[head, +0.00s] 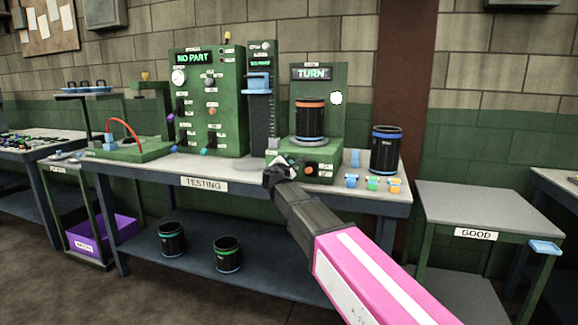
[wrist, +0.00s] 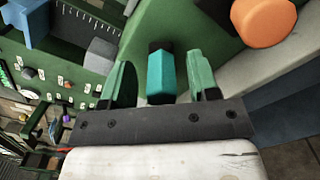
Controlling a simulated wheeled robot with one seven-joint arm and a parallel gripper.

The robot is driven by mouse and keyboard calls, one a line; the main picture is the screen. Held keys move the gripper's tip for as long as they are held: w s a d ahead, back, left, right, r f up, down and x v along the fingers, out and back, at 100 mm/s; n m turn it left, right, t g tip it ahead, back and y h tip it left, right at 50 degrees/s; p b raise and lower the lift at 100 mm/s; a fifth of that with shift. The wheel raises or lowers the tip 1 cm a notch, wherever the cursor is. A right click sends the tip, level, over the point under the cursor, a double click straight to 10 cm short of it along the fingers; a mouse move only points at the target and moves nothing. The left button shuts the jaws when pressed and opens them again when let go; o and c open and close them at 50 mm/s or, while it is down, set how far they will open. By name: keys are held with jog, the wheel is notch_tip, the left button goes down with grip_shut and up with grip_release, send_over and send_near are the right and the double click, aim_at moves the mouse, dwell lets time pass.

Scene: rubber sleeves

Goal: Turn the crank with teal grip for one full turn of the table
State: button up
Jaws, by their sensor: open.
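The crank's teal grip (wrist: 160,75) shows in the wrist view between the two green fingers of my gripper (wrist: 162,78). The fingers stand apart on either side of it, with a gap visible on both sides. In the head view my gripper (head: 278,172) is at the front left of the green turntable tester (head: 305,152), and it hides the crank there. A black sleeve with an orange band (head: 310,122) stands upright on the tester's table. The tester's display (head: 312,73) reads TURN.
An orange knob (wrist: 263,18) is close at the upper right of the wrist view. A blue-banded sleeve (head: 386,150) and several small coloured pieces stand on the right of the testing bench (head: 240,178). A green panel reading NO PART (head: 207,105) stands left.

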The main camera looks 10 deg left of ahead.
jog(key=shift+c, duration=0.3)
jog(key=c, duration=0.9)
jog(key=shift+o, duration=0.2)
jog(key=m, duration=0.1)
jog(key=f+m, duration=0.1)
jog(key=m, duration=0.1)
jog(key=shift+d+f+m, duration=0.25)
jog(key=shift+d+m, duration=0.05)
jog(key=shift+d, duration=0.05)
jog(key=m, duration=0.1)
jog(key=f+m, duration=0.1)
jog(key=m, duration=0.1)
jog(key=shift+d+f+m, duration=0.1)
jog(key=shift+f+m, duration=0.2)
jog(key=m, duration=0.1)
jog(key=f+m, duration=0.1)
jog(key=m, duration=0.1)
jog(key=shift+f, duration=0.25)
jog(key=shift+a+f+m, duration=0.25)
jog(key=shift+f+m, duration=0.05)
jog(key=shift+m, duration=0.6)
jog(key=shift+a+f+m, duration=0.2)
jog(key=shift+f+m, duration=0.1)
jog(key=shift+m, duration=0.6)
